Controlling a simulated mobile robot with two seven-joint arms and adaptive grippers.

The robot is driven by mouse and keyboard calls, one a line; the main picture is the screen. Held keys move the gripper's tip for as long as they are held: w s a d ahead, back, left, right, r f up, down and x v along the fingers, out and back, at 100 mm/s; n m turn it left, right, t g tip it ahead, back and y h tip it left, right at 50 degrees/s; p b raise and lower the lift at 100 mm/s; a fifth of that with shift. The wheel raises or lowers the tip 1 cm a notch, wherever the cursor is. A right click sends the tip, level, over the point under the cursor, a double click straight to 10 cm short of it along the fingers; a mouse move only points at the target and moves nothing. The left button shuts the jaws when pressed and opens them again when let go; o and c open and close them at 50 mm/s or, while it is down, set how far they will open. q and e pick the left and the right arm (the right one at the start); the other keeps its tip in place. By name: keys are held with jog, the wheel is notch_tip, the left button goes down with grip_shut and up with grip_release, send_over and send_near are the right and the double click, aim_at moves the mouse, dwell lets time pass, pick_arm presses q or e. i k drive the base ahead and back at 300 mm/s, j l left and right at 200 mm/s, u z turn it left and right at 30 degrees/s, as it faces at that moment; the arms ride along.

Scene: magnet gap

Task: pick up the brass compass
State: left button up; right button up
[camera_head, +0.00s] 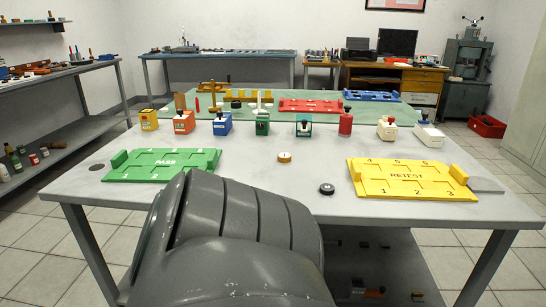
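A small round brass-coloured piece (284,157), which looks like the brass compass, lies flat on the grey table (275,208) near its middle. It is fully visible, and nothing touches it. A small dark disc (326,188) lies nearer the front edge, to the right of it. A large dark grey link of my own arm fills the lower middle of the view and covers part of the table's front edge. Neither of my grippers shows, so their place relative to the brass piece cannot be seen.
A green PASS tray (163,174) lies at left and a yellow RETEST tray (409,193) at right. Several coloured blocks stand in a row behind, among them a red bottle-like piece (345,122). The table around the brass piece is clear.

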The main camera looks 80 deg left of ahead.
aim_at(282, 158)
jog(key=u, duration=2.45)
